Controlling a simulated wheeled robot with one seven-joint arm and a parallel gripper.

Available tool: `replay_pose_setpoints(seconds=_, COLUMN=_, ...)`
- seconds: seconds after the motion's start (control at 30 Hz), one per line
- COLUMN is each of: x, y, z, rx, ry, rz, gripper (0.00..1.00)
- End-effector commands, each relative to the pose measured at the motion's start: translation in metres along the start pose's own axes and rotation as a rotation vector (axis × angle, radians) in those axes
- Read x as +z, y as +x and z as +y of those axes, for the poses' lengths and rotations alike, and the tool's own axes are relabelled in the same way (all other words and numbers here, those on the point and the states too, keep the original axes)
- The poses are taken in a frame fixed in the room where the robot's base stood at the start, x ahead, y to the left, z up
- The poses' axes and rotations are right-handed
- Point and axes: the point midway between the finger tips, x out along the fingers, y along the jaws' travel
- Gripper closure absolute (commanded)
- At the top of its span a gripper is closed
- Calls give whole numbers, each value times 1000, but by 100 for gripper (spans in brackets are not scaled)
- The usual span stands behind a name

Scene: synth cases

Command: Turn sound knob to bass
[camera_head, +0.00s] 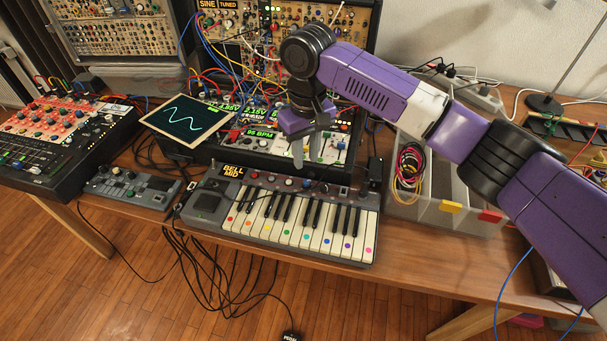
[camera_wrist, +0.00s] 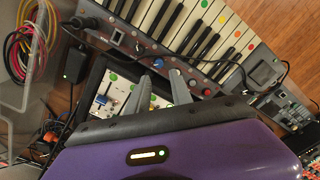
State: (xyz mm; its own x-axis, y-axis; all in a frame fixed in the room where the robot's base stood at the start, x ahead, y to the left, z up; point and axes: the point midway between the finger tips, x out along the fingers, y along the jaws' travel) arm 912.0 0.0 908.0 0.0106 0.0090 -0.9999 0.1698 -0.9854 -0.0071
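A grey keyboard (camera_head: 225,211) with dotted keys stands at the front of the table, labelled "BELL MID". A row of small knobs (camera_head: 288,182) runs along its top panel. I cannot tell which one is the sound knob; their labels are too small to read. The keyboard's knob row (camera_wrist: 158,63) also shows in the wrist view. My gripper (camera_head: 307,157) points down behind the knob row, above the module panel. In the wrist view my gripper (camera_wrist: 160,77) has its two fingers apart with nothing between them. The fingers seem clear of the knobs.
A synth case (camera_head: 260,158) with cables stands just behind the keyboard. A screen (camera_head: 187,120) and a small grey device (camera_head: 132,187) are to the left. A bin (camera_head: 450,205) with coiled cables is to the right. Loose cables hang over the table's front edge.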

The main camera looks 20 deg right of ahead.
Motion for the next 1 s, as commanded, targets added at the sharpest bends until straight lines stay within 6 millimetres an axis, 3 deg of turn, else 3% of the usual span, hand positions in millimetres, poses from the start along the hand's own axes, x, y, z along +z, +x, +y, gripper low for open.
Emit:
replay_pose_setpoints(seconds=0.17, x=4, y=10, z=2, rx=8, ry=15, rz=-16, gripper=73)
replay_pose_setpoints(seconds=0.6, x=5, y=70, z=2, rx=8, ry=15, rz=-15, gripper=73)
replay_pose_setpoints(seconds=1.0, x=4, y=78, z=2, rx=7, ry=14, rz=-13, gripper=73)
